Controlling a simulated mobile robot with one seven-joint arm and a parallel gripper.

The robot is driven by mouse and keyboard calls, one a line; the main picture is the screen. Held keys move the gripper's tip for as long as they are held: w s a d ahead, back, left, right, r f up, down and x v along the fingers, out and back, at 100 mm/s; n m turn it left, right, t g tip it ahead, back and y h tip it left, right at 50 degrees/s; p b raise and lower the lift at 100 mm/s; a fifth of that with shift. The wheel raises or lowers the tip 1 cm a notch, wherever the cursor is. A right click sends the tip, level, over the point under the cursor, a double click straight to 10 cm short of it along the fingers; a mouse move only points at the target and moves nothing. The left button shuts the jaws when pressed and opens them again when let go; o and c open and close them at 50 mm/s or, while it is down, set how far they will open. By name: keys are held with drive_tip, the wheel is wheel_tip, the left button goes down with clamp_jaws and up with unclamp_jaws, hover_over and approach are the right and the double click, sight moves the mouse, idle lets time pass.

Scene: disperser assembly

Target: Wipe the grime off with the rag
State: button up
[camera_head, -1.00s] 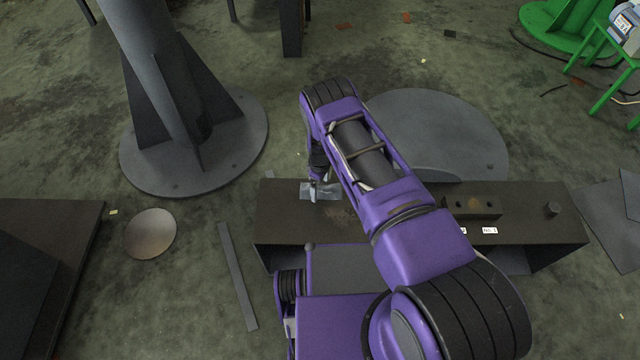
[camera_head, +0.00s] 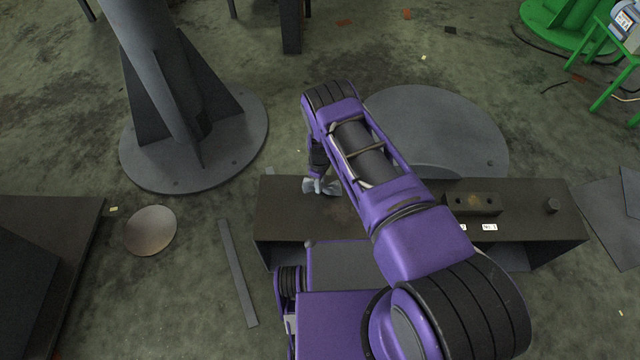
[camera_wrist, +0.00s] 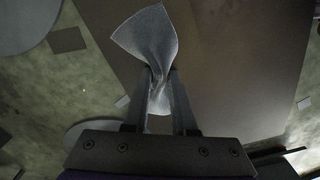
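The grey rag (camera_head: 322,187) is at the left part of the dark bench top (camera_head: 285,215) in the head view. In the wrist view the rag (camera_wrist: 147,36) is pinched and bunched between the fingertips of my gripper (camera_wrist: 160,78), its upper part fanning out. My gripper (camera_head: 318,174) is shut on it, partly hidden by my arm in the head view. The rag looks lifted off the bench, though the exact gap cannot be told. No grime patch stands out clearly on the bench; my arm hides part of the top.
A large round plate (camera_head: 440,125) lies behind the bench. A column with a flanged foot (camera_head: 195,165) stands at left.

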clamp_jaws()
